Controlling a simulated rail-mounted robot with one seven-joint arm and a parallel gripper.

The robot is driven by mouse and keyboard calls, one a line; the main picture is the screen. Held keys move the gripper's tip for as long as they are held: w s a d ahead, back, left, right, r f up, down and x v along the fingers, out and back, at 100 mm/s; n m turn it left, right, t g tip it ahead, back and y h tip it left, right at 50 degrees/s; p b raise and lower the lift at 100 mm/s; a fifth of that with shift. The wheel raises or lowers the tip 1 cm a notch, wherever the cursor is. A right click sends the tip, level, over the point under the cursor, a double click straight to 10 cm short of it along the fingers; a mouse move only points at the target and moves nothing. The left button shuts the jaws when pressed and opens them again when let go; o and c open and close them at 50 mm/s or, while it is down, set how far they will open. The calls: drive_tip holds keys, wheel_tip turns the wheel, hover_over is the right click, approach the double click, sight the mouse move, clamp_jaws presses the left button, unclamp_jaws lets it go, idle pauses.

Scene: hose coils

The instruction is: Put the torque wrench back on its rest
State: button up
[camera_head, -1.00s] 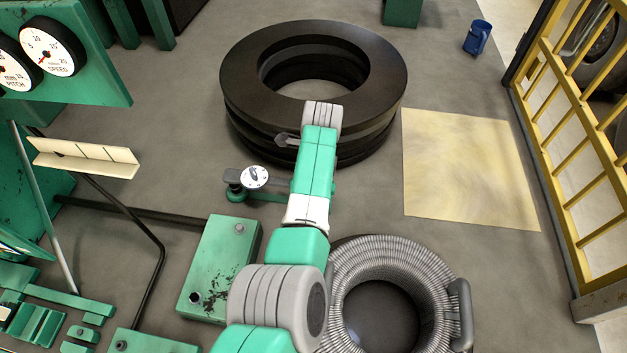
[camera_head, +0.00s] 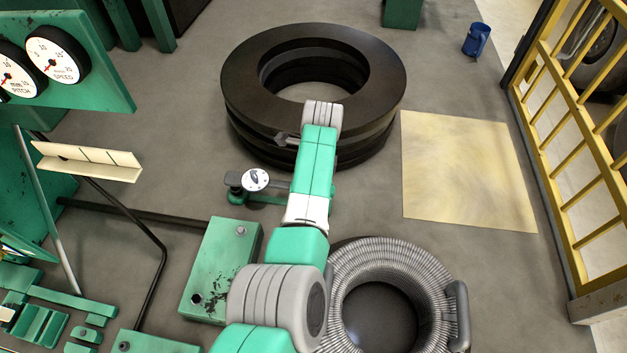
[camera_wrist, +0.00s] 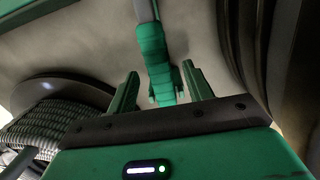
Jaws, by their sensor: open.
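The torque wrench (camera_head: 256,179) lies on the left of my arm in the head view, with a round white dial and a dark grey shaft. Green parts below it look like its rest (camera_head: 236,193); I cannot tell whether the wrench is seated there. In the wrist view, a ribbed green piece on a grey rod, apparently the wrench's grip (camera_wrist: 156,65), reaches down between the fingers. My gripper (camera_wrist: 160,85) is open, a finger on either side of this piece with gaps visible. My arm hides the gripper's fingers in the head view.
Stacked black hose coils (camera_head: 245,110) stand behind my arm, close on the right in the wrist view. A ribbed grey coil (camera_head: 430,270) stands in front. A green block (camera_head: 222,262) lies left of my arm. A yellowish mat (camera_head: 468,170) and yellow railing (camera_head: 570,170) are right.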

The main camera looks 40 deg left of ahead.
drive_tip(key=shift+r+p, duration=2.6)
drive_tip(key=shift+r, duration=0.35)
wheel_tip(320, 180, up, 8)
drive_tip(key=shift+w+d+f+b, duration=0.15)
drive_tip(key=shift+d+b, duration=0.1)
drive_tip(key=shift+b, duration=0.1)
